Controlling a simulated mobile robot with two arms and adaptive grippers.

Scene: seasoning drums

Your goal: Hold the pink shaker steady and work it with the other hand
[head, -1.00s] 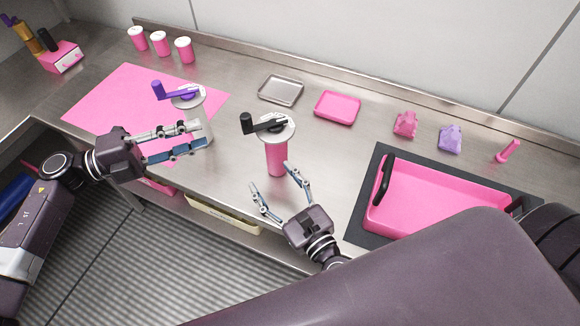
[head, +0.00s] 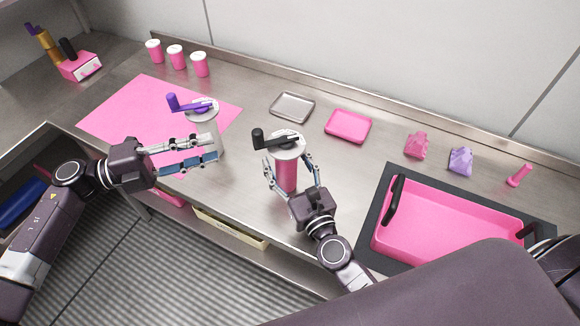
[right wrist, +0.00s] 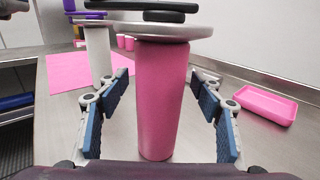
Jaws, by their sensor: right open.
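The pink shaker (head: 287,176) stands upright on the steel counter, with a grey disc top and a black crank (head: 272,139) pointing left. My right gripper (head: 293,173) is open around its body. In the right wrist view, the pink body (right wrist: 160,100) stands between the blue-padded fingers (right wrist: 160,115), with a gap on each side. My left gripper (head: 214,149) is open, fingers pointing right, tips beside a pale shaker (head: 218,138) with a purple crank (head: 190,104). Whether the left tips touch the pale shaker cannot be told.
A pink mat (head: 130,110) lies at left. Pink cups (head: 177,57), a steel tray (head: 292,106), a pink tray (head: 348,126) and small pink and purple items (head: 461,161) line the back. A pink bin (head: 440,228) with black handles is at right. The counter's front edge is close.

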